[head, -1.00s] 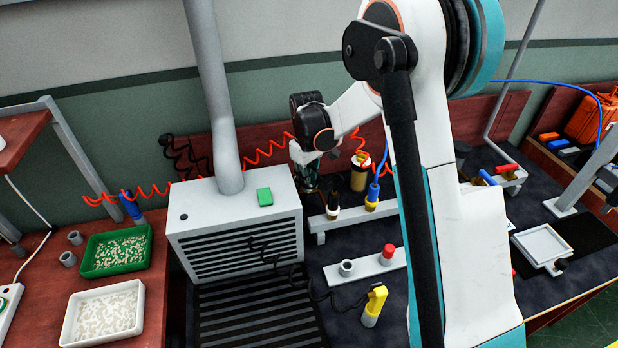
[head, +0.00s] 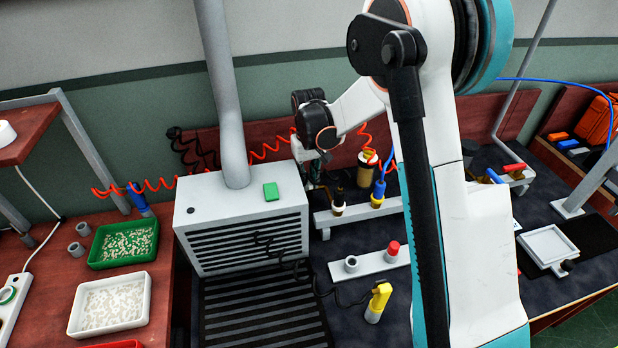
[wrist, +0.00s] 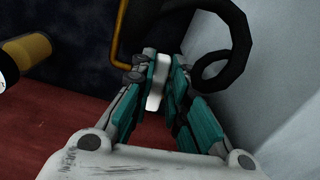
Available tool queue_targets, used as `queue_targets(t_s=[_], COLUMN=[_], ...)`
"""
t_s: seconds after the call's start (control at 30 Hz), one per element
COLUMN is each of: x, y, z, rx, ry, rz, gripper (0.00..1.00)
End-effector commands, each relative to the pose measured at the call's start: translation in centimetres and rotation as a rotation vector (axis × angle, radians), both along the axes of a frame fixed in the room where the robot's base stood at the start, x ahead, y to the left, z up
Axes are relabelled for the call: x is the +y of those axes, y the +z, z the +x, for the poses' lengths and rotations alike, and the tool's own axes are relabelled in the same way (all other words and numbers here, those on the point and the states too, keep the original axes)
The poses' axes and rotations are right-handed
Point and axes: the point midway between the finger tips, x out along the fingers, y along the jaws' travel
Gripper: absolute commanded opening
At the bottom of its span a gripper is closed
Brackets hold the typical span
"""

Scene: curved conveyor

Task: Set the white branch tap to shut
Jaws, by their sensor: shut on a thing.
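In the wrist view my gripper (wrist: 158,72) has its two teal-padded fingers closed on a white piece (wrist: 155,97), which looks like the handle of the white branch tap. Only a narrow strip of it shows between the pads, so its angle is hard to tell. A thin brass-coloured pipe (wrist: 119,48) runs just left of the fingertips. In the head view my gripper (head: 316,176) is low behind the right rear corner of the grey-white vented box, and the tap cannot be made out there.
The vented box (head: 208,221) stands close beside my gripper. A black curled hose (wrist: 239,45) lies right of the fingers. A brown-gold cylinder (head: 367,172) and a grey rail (head: 358,215) with blue and yellow fittings stand to the right. Red coiled hose runs behind.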

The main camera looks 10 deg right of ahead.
Motion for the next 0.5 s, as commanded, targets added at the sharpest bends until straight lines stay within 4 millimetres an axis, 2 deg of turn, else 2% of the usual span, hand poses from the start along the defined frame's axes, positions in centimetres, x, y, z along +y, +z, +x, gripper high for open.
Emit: queue_targets(t_s=[0.2, 0.23, 0.3, 0.5], x=[0.01, 0.01, 0.01, 0.01], y=[0.04, 0.04, 0.04, 0.02], z=[0.09, 0.09, 0.08, 0.05], rx=[-0.002, -0.002, -0.002, -0.001], ry=[0.001, 0.001, 0.001, 0.002], rz=[0.000, 0.000, 0.000, 0.000], gripper=[0.00, 0.22, 0.35, 0.35])
